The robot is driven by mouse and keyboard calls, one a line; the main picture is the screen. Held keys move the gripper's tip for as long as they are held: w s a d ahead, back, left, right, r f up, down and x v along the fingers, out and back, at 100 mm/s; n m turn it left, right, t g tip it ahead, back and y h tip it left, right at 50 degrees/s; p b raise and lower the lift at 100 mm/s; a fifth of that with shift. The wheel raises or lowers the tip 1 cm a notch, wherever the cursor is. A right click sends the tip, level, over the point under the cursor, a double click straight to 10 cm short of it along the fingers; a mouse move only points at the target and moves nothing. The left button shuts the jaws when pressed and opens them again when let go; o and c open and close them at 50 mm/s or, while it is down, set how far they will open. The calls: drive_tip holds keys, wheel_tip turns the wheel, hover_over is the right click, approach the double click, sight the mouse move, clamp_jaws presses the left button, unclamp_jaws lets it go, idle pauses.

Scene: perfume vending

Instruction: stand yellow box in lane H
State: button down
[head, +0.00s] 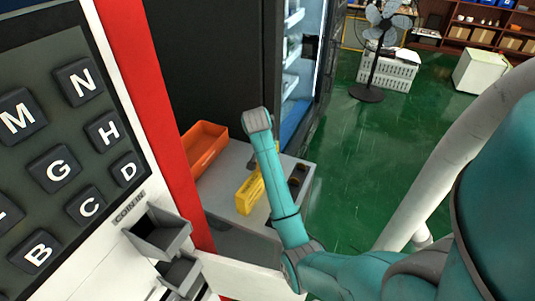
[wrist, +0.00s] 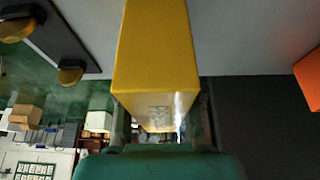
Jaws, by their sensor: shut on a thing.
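A yellow box (head: 247,196) shows in the head view at the grey counter, just left of my arm. In the wrist view the yellow box (wrist: 157,50) fills the middle, with its end face toward the camera. My gripper (wrist: 160,122) has one finger on each side of the box and is shut on it. In the head view my gripper is mostly hidden by the arm. I cannot tell whether the box touches the counter. The H key (head: 107,131) is on the keypad panel at left; lane H itself cannot be made out.
An orange bin (head: 204,147) stands on the grey counter (head: 225,165), left of the box; it also shows in the wrist view (wrist: 309,75). A dark tray (head: 297,180) lies right of my arm. A lit glass cabinet (head: 294,75) stands behind.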

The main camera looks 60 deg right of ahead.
drive_tip(key=shift+f, duration=0.15)
drive_tip(key=c, duration=0.7)
unclamp_jaws()
